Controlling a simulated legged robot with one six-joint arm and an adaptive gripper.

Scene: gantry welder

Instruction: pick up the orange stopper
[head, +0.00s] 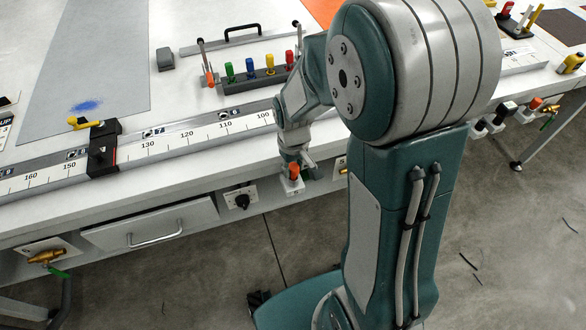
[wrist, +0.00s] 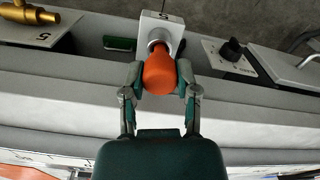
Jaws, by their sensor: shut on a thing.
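The orange stopper (wrist: 159,72) is a rounded, bulb-like piece in the wrist view. My gripper (wrist: 159,78) is shut on it, one finger on each side. The stopper's narrow end meets a metal collar (wrist: 158,38) on a white block (wrist: 150,22) marked with a number. I cannot tell whether it is seated in the collar or just clear of it. In the head view the orange stopper (head: 293,170) shows at the bench front below my gripper (head: 296,163), with its far side hidden.
A black rotary knob (wrist: 233,50) is to the right and a brass valve (wrist: 25,12) to the left on the bench front. The ruler rail (head: 190,133) runs along the bench top. A rack (head: 255,77) with coloured pegs stands behind. A drawer handle (head: 155,238) sticks out.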

